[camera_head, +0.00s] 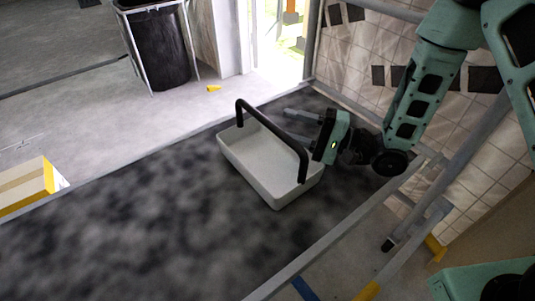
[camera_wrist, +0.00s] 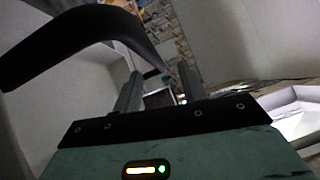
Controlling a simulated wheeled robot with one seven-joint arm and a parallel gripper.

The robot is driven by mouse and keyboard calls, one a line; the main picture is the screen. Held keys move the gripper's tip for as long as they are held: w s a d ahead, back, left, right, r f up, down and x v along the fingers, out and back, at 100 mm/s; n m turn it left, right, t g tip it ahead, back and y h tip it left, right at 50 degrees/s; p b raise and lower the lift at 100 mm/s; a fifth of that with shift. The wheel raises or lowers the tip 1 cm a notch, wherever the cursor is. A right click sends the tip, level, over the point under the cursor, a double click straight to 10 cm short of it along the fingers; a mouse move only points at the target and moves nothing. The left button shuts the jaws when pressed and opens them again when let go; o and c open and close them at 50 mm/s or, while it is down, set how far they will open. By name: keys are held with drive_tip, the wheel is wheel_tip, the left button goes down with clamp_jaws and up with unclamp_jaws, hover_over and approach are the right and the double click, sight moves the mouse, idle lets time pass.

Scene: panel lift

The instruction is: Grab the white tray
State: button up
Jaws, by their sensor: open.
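The white tray (camera_head: 262,160) sits on a dark mottled surface in the head view, with a black arched handle (camera_head: 272,124) over it. My gripper (camera_head: 288,123) is open and empty at the tray's upper right side, its two grey fingers pointing left toward the handle. In the wrist view the handle (camera_wrist: 75,38) curves large across the upper left, and its right end comes near my fingers (camera_wrist: 160,78). I cannot tell whether any finger touches the handle. Part of the tray's far side is hidden behind the handle and fingers.
The dark surface (camera_head: 130,230) is clear left of the tray. A metal rail (camera_head: 330,243) runs along its right side, beside a tiled panel (camera_head: 365,55). A black bin (camera_head: 160,45) stands at the back left. A yellow-edged block (camera_head: 28,185) is at the far left.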

sight(265, 118)
drive_tip(key=x, duration=0.6)
drive_tip(key=shift+a+f+b, duration=0.25)
drive_tip(key=shift+a+b, duration=0.05)
drive_tip(key=shift+b, duration=0.1)
clamp_jaws()
